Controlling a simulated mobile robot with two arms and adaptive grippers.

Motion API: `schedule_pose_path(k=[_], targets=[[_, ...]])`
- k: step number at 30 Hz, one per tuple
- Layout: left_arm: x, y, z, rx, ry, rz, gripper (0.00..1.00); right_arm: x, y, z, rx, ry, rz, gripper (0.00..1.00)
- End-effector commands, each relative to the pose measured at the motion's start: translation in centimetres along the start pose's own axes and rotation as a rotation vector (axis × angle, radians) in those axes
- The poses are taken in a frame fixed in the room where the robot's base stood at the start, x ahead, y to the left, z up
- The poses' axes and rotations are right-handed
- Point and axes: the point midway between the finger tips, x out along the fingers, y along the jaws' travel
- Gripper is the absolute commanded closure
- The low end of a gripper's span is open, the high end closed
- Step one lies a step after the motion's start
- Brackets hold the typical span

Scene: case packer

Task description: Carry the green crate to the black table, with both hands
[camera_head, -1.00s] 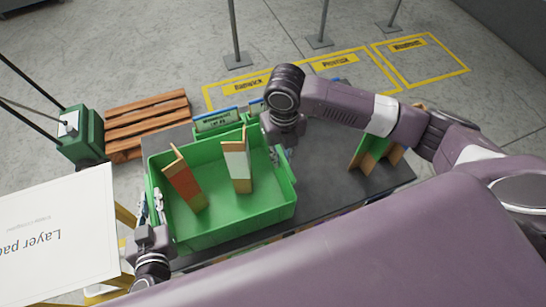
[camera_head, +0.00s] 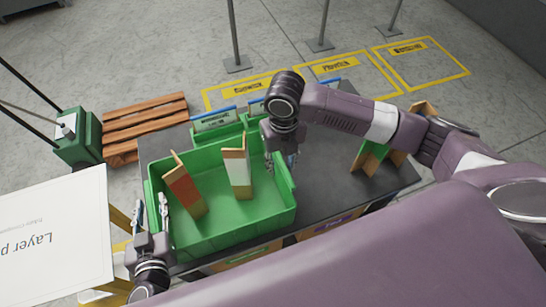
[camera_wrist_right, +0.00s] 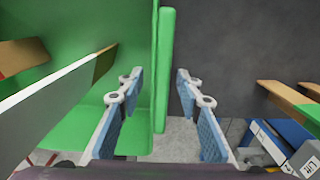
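The green crate (camera_head: 225,234) stands on the left part of the black table (camera_head: 322,185), close to its front edge. It holds an orange-red carton piece (camera_head: 184,190) and a white-faced one (camera_head: 237,170), both leaning. My left gripper (camera_head: 151,208) is at the crate's left wall, its two fingers spread on either side of it. My right gripper (camera_head: 280,161) is at the right wall. In the right wrist view its blue-padded fingers (camera_wrist_right: 160,115) are apart, with the crate's rim (camera_wrist_right: 163,70) between them and a gap on both sides.
Small green bins (camera_head: 216,130) with blue-edged labels stand at the table's back. A green and brown carton piece (camera_head: 376,157) stands at its right. A Layer pad stack (camera_head: 55,235) is at the left, with a wooden pallet (camera_head: 146,122) behind. The table's middle right is clear.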

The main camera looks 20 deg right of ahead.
Motion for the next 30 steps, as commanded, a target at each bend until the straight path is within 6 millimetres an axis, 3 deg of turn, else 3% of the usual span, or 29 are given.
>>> schedule_pose_path(k=[7,21,30], targets=[[-1.3,0.0,0.2,-0.003,-0.003,0.0,0.67,0.0,0.0,0.0,0.0,0.0,0.0,0.67],[-9.3,0.0,0.1,-0.002,-0.005,-0.001,0.67,0.0,0.0,0.0,0.0,0.0,0.0,0.67],[-11.8,0.0,0.1,0.0,-0.001,-0.001,0.67,0.0,0.0,0.0,0.0,0.0,0.0,0.67]])
